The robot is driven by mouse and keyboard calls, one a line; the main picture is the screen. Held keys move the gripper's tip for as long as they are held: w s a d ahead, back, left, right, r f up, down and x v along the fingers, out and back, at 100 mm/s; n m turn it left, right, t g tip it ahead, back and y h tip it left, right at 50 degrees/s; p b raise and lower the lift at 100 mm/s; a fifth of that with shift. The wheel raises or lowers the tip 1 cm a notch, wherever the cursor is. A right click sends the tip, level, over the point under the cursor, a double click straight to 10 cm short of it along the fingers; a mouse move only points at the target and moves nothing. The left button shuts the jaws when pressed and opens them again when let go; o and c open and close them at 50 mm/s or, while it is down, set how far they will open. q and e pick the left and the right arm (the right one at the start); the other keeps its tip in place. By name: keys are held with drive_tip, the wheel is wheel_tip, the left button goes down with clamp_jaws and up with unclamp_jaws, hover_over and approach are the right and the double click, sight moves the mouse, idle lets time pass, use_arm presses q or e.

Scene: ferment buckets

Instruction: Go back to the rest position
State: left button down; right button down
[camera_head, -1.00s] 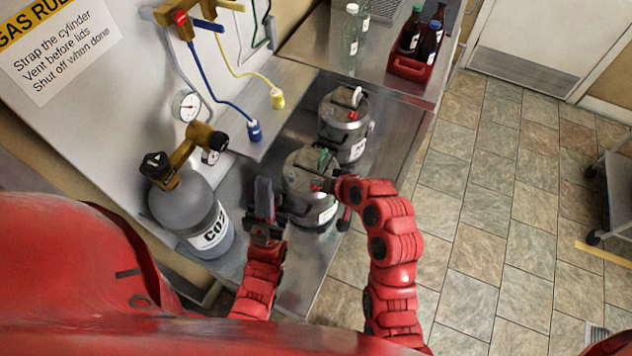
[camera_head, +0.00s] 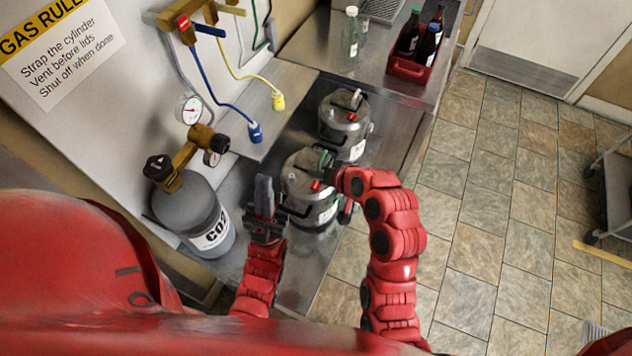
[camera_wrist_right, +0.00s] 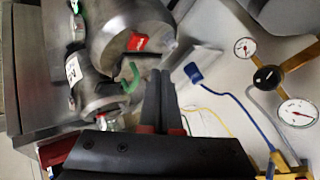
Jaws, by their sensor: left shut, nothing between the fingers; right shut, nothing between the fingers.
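My left gripper (camera_head: 264,190) is shut and empty, pointing up beside the left of the front bucket in the head view. My right gripper's fingers (camera_wrist_right: 158,100) are together and empty in the right wrist view. In the head view my right wrist covers most of that gripper, at the right side of the front bucket. The front steel bucket (camera_head: 300,190) has a red tag and a green hook on its lid. In the wrist view the fingertips appear close to the green hook (camera_wrist_right: 130,78); whether they touch is unclear.
A second steel bucket (camera_head: 343,122) stands behind. A grey CO2 cylinder (camera_head: 192,212) with a brass regulator stands left of my left gripper. Blue (camera_head: 255,131) and yellow (camera_head: 278,101) hose ends hang near the bench. A red bottle crate (camera_head: 411,70) is at the back.

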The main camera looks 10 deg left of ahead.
wheel_tip(320, 180, up, 2)
drive_tip(key=shift+r+p, duration=0.2)
drive_tip(key=shift+p, duration=0.15)
drive_tip(key=shift+f, duration=0.1)
